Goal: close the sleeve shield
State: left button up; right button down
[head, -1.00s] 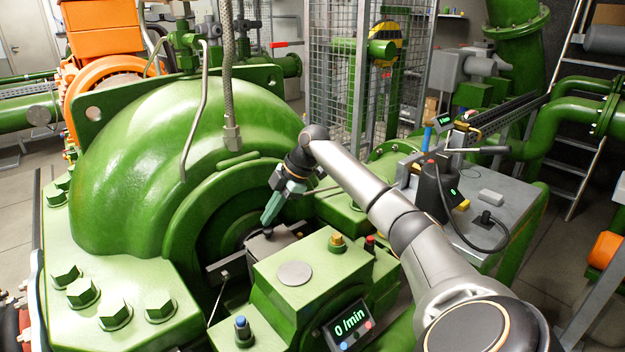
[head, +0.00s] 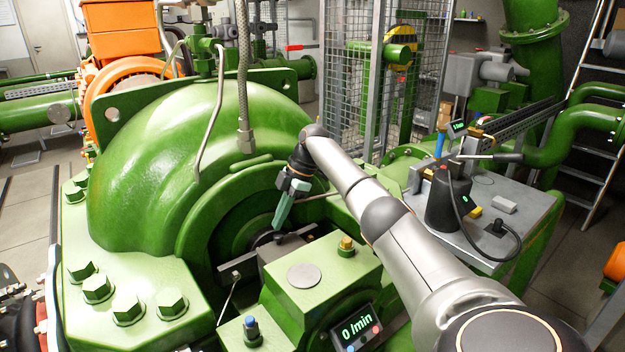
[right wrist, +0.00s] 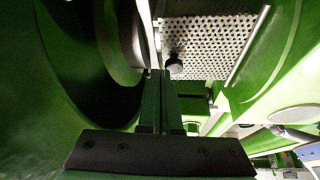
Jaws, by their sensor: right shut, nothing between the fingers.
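A grey perforated plate (right wrist: 205,45) with a black knob (right wrist: 174,64) shows at the top of the right wrist view; it looks like the sleeve shield. In the head view a grey cover (head: 288,250) sits beside the shaft opening of the green pump housing. My right gripper (head: 277,227) points down at this cover, its tips close to the far edge. In the right wrist view my right gripper (right wrist: 161,72) has its fingers together and empty, with the knob just beyond the tips. I cannot tell whether they touch. My left gripper is not in view.
A green block with a round grey cap (head: 304,276) and a 0 /min display (head: 358,327) stands in front of the cover. The domed green housing (head: 190,140) is close on the left. A grey bench (head: 515,225) with a black device (head: 447,200) stands to the right.

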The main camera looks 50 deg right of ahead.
jog(key=v, duration=1.2)
jog(key=shift+a, duration=0.1)
